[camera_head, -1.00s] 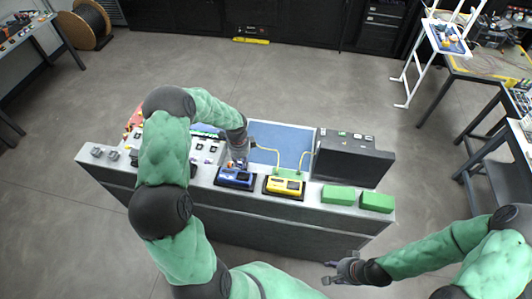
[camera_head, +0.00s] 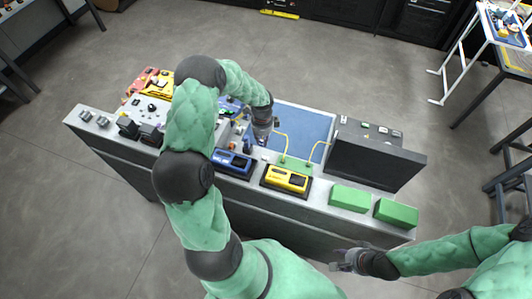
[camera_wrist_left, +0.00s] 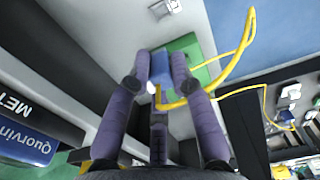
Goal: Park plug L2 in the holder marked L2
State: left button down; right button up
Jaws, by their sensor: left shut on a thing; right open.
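My left gripper (camera_head: 264,142) is over the bench, behind and between the blue device and the yellow device. In the left wrist view its purple-grey fingers (camera_wrist_left: 172,86) are shut on a small blue plug (camera_wrist_left: 181,70) with a yellow cable. A green block (camera_wrist_left: 190,50) lies behind the plug; I cannot tell whether they touch. No L2 marking is legible, so I cannot tell which holder bears it. My right gripper (camera_head: 343,262) is open and empty, in front of the bench.
The blue device (camera_head: 232,163) and yellow device (camera_head: 287,179) sit along the front edge. Two green boxes (camera_head: 350,197) and a black case (camera_head: 375,160) stand to the right. Yellow cables (camera_head: 318,149) arch over the blue mat (camera_head: 305,122).

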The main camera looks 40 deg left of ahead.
pick_arm(q)
jog(key=shift+w+f+b, duration=0.15)
jog(key=shift+f+b, duration=5.4)
jog(key=shift+f, duration=1.6)
jog(key=shift+f+b, duration=0.5)
jog(key=shift+f, duration=0.05)
jog(key=c, duration=1)
grip_release()
